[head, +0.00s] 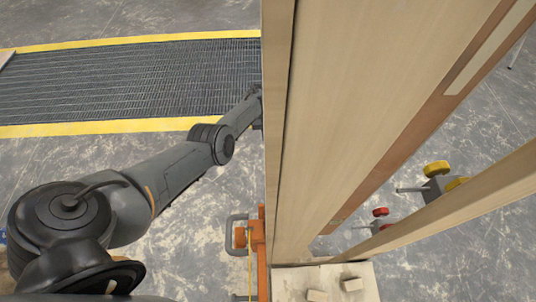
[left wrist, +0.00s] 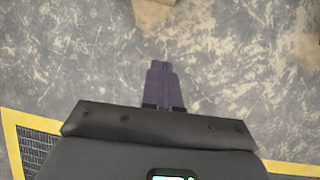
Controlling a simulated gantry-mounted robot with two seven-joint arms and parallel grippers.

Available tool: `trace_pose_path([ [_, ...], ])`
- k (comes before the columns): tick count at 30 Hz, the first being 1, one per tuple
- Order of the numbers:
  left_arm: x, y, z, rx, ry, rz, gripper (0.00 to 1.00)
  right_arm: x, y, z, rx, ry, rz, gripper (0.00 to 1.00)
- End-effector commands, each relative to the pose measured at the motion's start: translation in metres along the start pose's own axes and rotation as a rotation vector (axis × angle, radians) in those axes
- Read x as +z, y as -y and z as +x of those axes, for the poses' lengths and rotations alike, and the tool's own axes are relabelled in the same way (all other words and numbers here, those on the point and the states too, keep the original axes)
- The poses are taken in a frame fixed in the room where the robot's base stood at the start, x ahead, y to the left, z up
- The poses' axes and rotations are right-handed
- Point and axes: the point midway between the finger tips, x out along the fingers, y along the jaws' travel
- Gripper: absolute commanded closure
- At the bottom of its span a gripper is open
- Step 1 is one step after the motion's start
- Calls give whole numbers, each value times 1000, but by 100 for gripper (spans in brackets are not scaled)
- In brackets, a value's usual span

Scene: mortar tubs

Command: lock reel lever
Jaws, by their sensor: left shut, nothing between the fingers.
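An orange reel-like device (head: 257,250) is on the left side of the wooden panel, low in the head view. A grey U-shaped handle (head: 231,236) sticks out to its left, and a thin yellow line runs down beside it. I cannot tell which part is the lever or whether it is locked. My left arm reaches up and right to the panel's left edge, well above the device in the picture; its gripper is hidden there. In the left wrist view my left gripper (left wrist: 163,66) is shut and empty, over bare floor. My right gripper is not in view.
A tall wooden panel (head: 350,90) fills the middle of the head view, with a slanting wooden beam (head: 450,205) at right. Beyond are grey fittings with yellow (head: 436,168) and red (head: 380,212) knobs. A yellow-edged floor grate (head: 130,80) lies at left.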

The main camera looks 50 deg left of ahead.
Motion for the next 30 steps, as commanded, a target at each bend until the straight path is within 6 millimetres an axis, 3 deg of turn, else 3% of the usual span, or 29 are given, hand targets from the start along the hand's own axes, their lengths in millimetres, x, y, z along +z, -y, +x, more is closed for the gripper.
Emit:
trace_pose_path([
  [1,-8,1,-2,2,-2,-2,100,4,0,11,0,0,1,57],
  [9,-18,1,-17,0,0,0,100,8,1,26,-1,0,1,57],
  [30,-20,1,-21,0,0,-1,100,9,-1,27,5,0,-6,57],
])
